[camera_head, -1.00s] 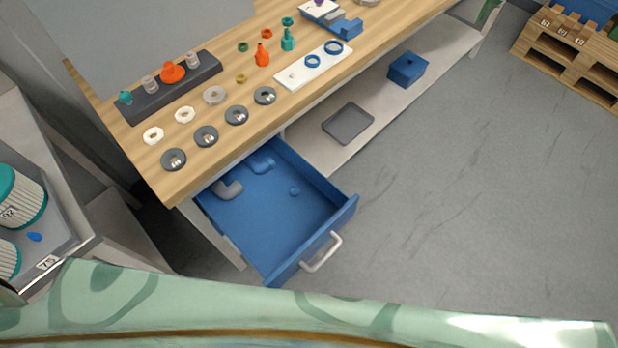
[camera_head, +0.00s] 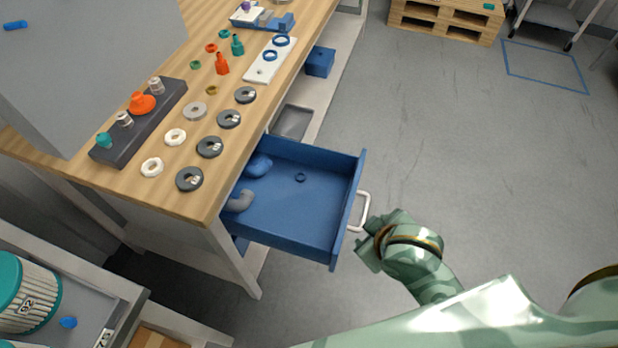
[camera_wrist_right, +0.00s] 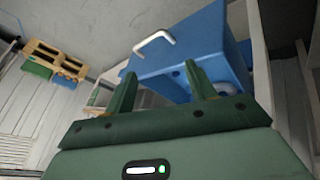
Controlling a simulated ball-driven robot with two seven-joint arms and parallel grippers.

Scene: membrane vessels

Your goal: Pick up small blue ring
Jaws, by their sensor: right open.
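A small blue ring (camera_head: 300,177) lies on the floor of the open blue drawer (camera_head: 325,205). Two more blue rings, one (camera_head: 270,56) nearer and one (camera_head: 281,40) farther, sit on a white plate (camera_head: 259,75) on the bench. My right gripper (camera_head: 366,243) is just outside the drawer front, close to its pale handle (camera_head: 361,212); I cannot tell whether they touch. In the right wrist view, its two fingers (camera_wrist_right: 162,88) are apart with nothing between them, pointing toward the drawer's outside (camera_wrist_right: 195,55). No ring shows there. My left gripper is not in view.
A blue pipe elbow (camera_head: 258,165) and a grey elbow (camera_head: 239,201) lie in the drawer. Several dark and pale rings, orange and teal fittings and a dark rack (camera_head: 140,122) stand on the bench. The floor (camera_head: 450,130) right of the drawer is clear.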

